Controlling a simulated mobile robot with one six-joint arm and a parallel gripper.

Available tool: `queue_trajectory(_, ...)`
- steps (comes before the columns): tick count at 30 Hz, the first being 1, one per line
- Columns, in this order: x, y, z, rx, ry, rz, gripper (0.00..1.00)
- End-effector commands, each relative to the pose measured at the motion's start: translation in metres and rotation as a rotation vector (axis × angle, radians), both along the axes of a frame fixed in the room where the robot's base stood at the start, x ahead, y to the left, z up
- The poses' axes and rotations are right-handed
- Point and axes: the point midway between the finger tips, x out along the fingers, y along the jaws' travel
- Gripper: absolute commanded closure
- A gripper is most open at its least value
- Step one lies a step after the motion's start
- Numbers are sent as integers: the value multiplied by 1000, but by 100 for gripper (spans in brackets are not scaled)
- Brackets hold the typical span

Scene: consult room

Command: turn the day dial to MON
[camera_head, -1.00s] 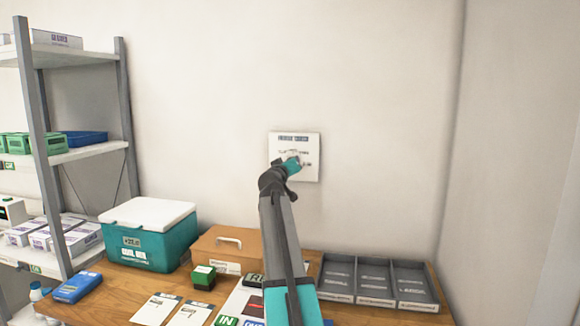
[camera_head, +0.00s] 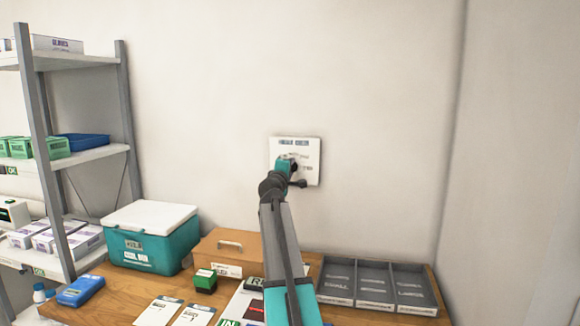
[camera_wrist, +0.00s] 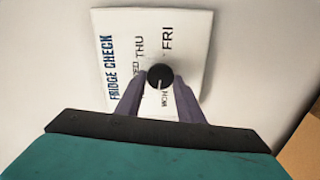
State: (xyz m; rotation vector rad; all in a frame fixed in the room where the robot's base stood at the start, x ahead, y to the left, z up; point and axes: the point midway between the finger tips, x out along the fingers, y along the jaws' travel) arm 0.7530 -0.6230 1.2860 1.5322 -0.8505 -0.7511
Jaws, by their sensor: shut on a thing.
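A square white panel headed FRIDGE CHECK (camera_head: 310,172) is on the wall. A round black dial (camera_wrist: 160,73) with a white pointer line is on the panel. The line runs down in the wrist view, toward the MON label (camera_wrist: 164,98). My gripper (camera_wrist: 161,83) is shut on the dial, one finger on each side. In the head view my gripper (camera_head: 288,161) covers the dial and part of the panel.
Below is a wooden desk (camera_head: 98,285) with a teal cool box (camera_head: 150,250), a cardboard box (camera_head: 222,260), a green block (camera_head: 204,283), cards and a grey divided tray (camera_head: 372,292). A metal shelf unit (camera_head: 128,110) stands left. The wall around the panel is clear.

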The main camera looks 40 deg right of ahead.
Motion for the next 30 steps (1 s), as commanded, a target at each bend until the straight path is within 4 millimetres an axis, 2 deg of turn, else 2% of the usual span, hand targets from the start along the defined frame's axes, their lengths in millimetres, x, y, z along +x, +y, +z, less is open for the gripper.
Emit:
queue_trajectory(12, 0, 0, 0, -140, 227, -1, 88)
queue_trajectory(29, -1, -1, -2, -166, 269, -2, 88)
queue_trajectory(30, -1, -1, -2, -166, 269, -2, 64)
